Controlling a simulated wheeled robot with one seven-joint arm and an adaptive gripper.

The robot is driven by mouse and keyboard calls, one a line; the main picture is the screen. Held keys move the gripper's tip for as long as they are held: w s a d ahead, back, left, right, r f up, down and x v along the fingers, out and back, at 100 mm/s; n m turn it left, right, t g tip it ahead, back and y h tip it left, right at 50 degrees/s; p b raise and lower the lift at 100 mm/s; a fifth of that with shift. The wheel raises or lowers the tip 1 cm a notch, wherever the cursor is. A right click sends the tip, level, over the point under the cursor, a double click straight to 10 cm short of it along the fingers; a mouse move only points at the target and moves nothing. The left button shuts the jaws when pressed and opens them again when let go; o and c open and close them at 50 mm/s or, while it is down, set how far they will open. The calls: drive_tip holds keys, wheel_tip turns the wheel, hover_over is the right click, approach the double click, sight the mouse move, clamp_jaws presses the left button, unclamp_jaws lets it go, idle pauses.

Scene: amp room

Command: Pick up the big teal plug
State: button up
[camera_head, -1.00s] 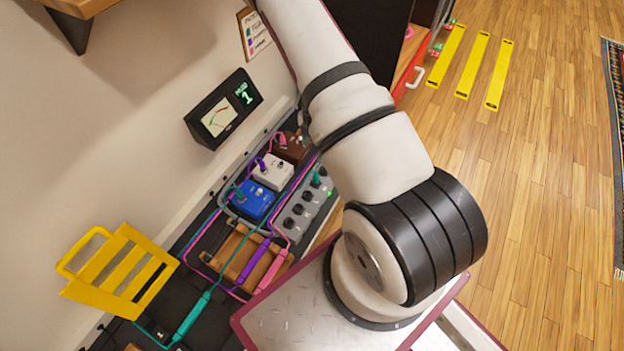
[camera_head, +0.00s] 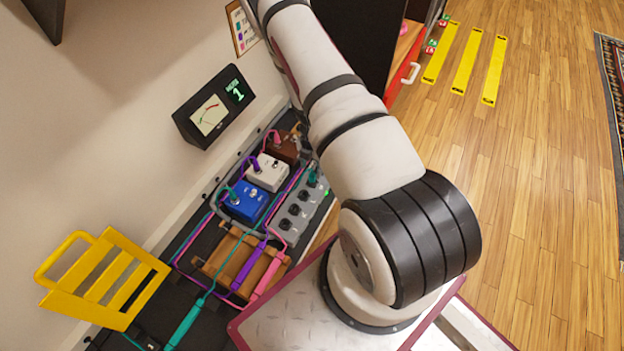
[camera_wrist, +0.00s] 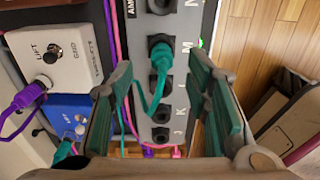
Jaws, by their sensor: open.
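A teal plug (camera_wrist: 159,58) sits in a socket of the grey socket panel (camera_wrist: 181,105) in the wrist view, its teal cable curving down and left. In the head view this plug (camera_head: 312,178) shows small at the panel's upper end. A larger, long teal plug (camera_head: 184,324) lies at the lower left of the dark board in the head view. My gripper (camera_wrist: 160,68) is open and empty over the panel, its green-padded fingers to either side of the socketed plug in the picture. I cannot tell its height above the plug. The head view does not show the gripper.
Blue (camera_head: 245,201), white (camera_head: 267,172) and brown (camera_head: 284,147) pedals stand left of the panel. A yellow slatted rack (camera_head: 105,280) and a meter (camera_head: 213,108) are at left.

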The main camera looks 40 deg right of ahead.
sight(312, 173)
wheel_tip(312, 173, down, 4)
drive_tip(key=shift+s+f+b, duration=0.15)
drive_tip(key=shift+f+b, duration=0.05)
drive_tip(key=shift+b, duration=0.95)
clamp_jaws()
drive_tip(key=shift+r, duration=0.2)
